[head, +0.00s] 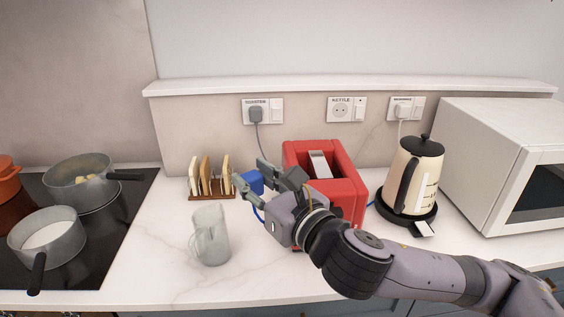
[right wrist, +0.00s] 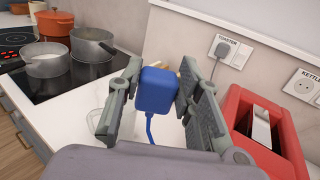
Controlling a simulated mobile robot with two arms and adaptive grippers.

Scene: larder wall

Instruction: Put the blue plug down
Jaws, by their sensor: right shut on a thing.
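The blue plug (head: 254,182) is between the fingers of my right gripper (head: 251,174). In the right wrist view the plug (right wrist: 156,90) sits between the two grey fingers of the gripper (right wrist: 159,68), with its blue cord hanging below it. My right gripper is shut on the plug, over the counter (head: 150,262) between the toast rack and the red toaster. The gap between plug and counter is hard to judge. My left gripper is not in view.
The toast rack (head: 210,190) stands left of the plug, and a glass jug (head: 210,235) in front. The red toaster (head: 352,195) is to the right, then the kettle (head: 415,175) and microwave (head: 500,165). The KETTLE socket (head: 340,109) is empty; TOASTER holds a grey plug (head: 256,114).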

